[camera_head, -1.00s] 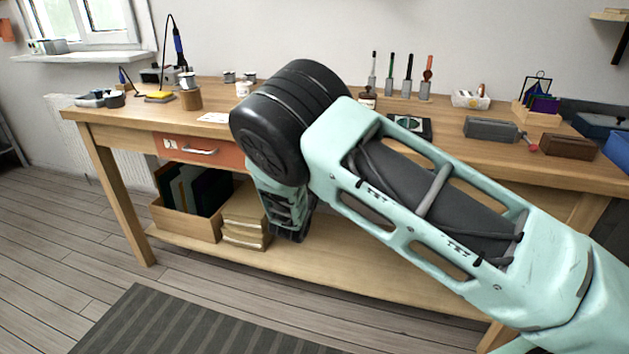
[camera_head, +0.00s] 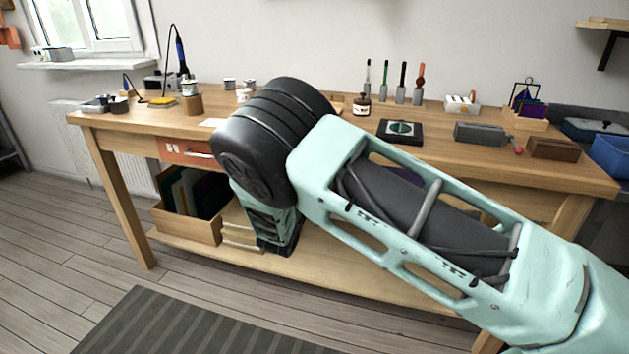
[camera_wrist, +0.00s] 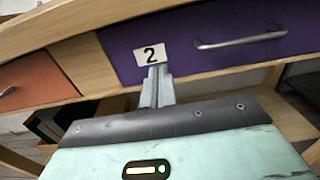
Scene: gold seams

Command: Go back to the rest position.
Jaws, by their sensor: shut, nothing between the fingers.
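My gripper (camera_wrist: 157,85) shows in the wrist view with its fingers together and nothing between them. It points toward the front of the workbench, with its tips over the lower part of a white label marked 2 (camera_wrist: 151,54) on a purple drawer (camera_wrist: 210,42). I cannot tell the gap between tips and drawer. In the head view my teal arm reaches in from the lower right and bends down at a black joint in front of the bench. The gripper's fingers are hidden there.
An orange drawer (camera_head: 180,148) is at the front left. A wooden bin (camera_head: 185,223) stands on the lower shelf. The floor in front is open, with a striped mat (camera_head: 190,325).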

